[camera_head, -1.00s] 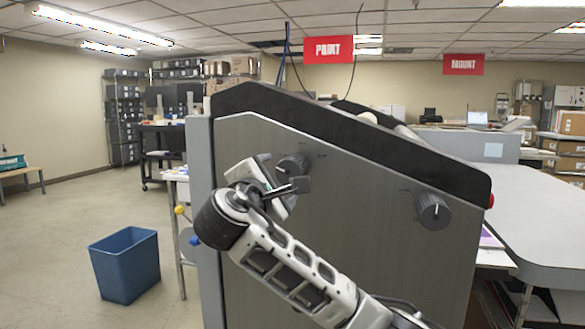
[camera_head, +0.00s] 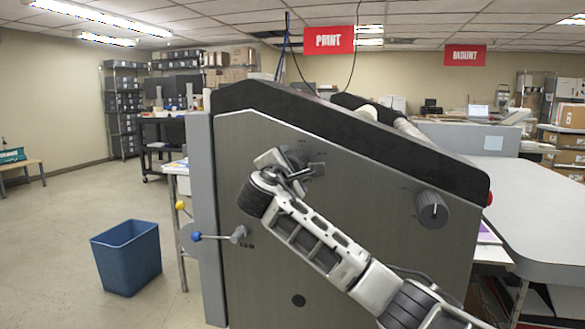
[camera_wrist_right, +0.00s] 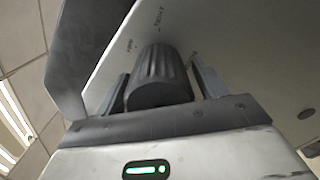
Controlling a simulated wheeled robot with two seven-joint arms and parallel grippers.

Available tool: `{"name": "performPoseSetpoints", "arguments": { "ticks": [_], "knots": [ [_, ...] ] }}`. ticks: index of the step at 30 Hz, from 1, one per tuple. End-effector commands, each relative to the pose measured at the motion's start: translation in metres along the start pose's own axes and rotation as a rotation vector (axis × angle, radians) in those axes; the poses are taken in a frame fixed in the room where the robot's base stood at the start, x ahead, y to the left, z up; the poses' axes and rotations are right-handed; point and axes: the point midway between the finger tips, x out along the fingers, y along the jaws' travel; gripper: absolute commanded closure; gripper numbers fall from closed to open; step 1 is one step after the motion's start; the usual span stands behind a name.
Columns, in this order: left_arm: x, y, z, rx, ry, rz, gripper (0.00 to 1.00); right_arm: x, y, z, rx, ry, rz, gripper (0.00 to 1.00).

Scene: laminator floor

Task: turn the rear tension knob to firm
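The knob at the left of the grey machine side panel (camera_head: 345,215) is dark and round; my right gripper (camera_head: 293,170) partly covers this knob (camera_head: 298,155) in the head view. In the right wrist view the ribbed dark knob (camera_wrist_right: 158,78) stands between the two fingers of my right gripper (camera_wrist_right: 160,85). The fingers lie on either side of it, with a narrow gap showing on the right; firm contact does not show. Small print sits on the panel beyond the knob, too blurred to read surely. My left gripper is out of view.
A second dark knob (camera_head: 432,209) is on the panel's right. A lever with a blue ball (camera_head: 196,236) sticks out at the panel's lower left, below a yellow ball (camera_head: 180,205). A blue bin (camera_head: 127,257) stands on the open floor at left.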

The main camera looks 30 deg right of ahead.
Motion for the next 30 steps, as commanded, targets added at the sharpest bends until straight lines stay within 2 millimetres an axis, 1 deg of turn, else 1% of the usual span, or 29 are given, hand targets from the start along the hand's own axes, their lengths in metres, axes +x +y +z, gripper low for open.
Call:
{"name": "performPoseSetpoints", "arguments": {
  "ticks": [1, 2, 3, 4, 11, 17, 23, 30],
  "knots": [
    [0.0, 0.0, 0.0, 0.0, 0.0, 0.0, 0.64, 0.0, 0.0, 0.0, 0.0, 0.0, 0.0, 0.44],
    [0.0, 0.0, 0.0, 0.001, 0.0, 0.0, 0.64, 0.0, 0.0, 0.0, 0.0, 0.0, 0.0, 0.53],
    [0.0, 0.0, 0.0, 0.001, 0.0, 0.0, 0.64, 0.0, 0.0, 0.0, 0.0, 0.0, 0.0, 0.64],
    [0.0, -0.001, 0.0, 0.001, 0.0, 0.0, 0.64, 0.0, 0.0, 0.0, 0.0, 0.0, 0.0, 0.69],
    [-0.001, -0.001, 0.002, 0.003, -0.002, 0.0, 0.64, 0.0, 0.0, 0.0, 0.008, 0.0, -0.001, 0.69],
    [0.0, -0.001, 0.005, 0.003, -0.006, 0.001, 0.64, 0.0, -0.001, -0.001, 0.069, -0.001, -0.002, 0.69],
    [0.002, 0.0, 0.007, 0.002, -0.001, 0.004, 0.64, -0.001, -0.002, -0.001, 0.203, 0.0, -0.003, 0.69],
    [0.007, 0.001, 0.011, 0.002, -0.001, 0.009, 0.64, -0.001, -0.002, -0.002, 0.426, 0.001, -0.004, 0.69]
  ]
}}
